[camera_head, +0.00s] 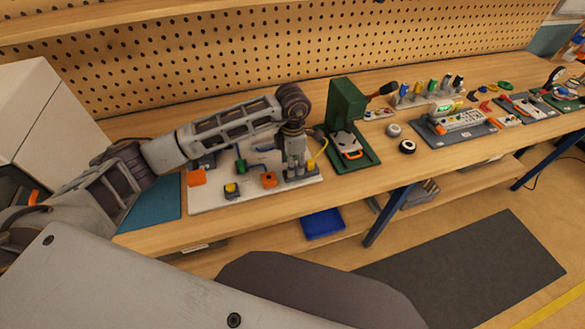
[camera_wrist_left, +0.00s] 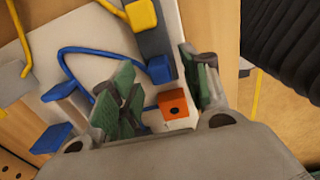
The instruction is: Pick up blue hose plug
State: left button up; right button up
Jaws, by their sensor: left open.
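The blue hose plug (camera_wrist_left: 159,69) is a small blue block at the end of a thin blue hose (camera_wrist_left: 95,49), beside a grey block on the white board. In the wrist view it lies between the tips of my open left gripper (camera_wrist_left: 157,64); I see no finger closed on it. In the head view my left gripper (camera_head: 295,168) points down over the right part of the white board (camera_head: 210,205). The plug is hard to make out there, largely hidden by the gripper. My right gripper is not in view.
An orange block (camera_wrist_left: 174,104) with a dark hole sits close to the fingers. A yellow plug (camera_wrist_left: 140,15) is beside the blue one. A green press (camera_head: 343,105) stands just right of my gripper. The pegboard (camera_head: 200,60) rises behind the bench.

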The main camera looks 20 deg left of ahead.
pick_arm(q)
jog(key=shift+f, duration=1)
grip_shut()
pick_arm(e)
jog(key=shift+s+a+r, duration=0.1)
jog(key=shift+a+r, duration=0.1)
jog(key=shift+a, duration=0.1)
